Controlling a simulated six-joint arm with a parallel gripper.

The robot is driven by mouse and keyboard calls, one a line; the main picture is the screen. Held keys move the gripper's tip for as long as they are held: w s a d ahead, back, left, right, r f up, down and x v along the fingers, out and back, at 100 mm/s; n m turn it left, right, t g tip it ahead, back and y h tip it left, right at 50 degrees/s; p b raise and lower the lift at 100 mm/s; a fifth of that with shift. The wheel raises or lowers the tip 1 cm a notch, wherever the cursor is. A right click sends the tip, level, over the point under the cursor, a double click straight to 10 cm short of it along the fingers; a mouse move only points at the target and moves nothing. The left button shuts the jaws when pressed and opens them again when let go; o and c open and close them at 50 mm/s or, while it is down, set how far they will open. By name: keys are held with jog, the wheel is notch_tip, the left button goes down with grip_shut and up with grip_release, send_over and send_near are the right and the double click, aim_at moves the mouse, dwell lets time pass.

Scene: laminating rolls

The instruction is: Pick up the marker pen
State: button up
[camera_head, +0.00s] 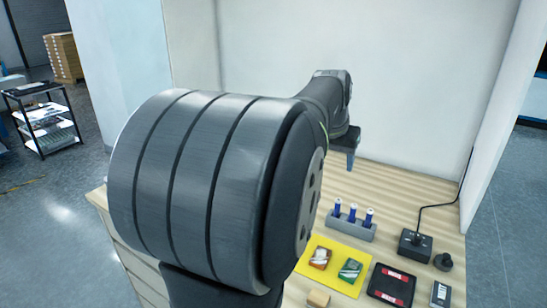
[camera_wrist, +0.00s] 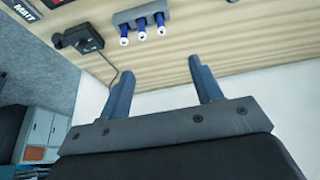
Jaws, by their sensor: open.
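Three upright blue pen-like pieces with pale parts stand in a grey holder (camera_head: 348,228) on the wooden table; I take these as the marker pens. The left one (camera_head: 337,207), the middle one (camera_head: 352,213) and the right one (camera_head: 369,217) all show clearly. In the wrist view they appear at the top, with the middle one (camera_wrist: 142,31) in the grey holder (camera_wrist: 140,14). My gripper (camera_head: 350,162) is above the table's back part, behind the holder and apart from it. In the wrist view my gripper (camera_wrist: 157,68) has its two fingers spread with nothing between them.
A black control box (camera_head: 415,244) with a cable stands right of the holder, beside a dark round knob (camera_head: 443,262). In front are a yellow mat (camera_head: 343,285) with red and green items, a black tray (camera_head: 378,293) and a wooden block (camera_head: 318,298). A wall rises behind.

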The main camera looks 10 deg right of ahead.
jog(key=c, duration=0.6)
jog(key=n, duration=0.3)
send_near(338, 200)
jog(key=shift+t+y, duration=0.3)
jog(key=shift+y, duration=0.1)
jog(key=x, duration=0.5)
jog(key=shift+s+d+f, duration=0.1)
jog(key=shift+d, duration=0.25)
jog(key=shift+x, duration=2.85)
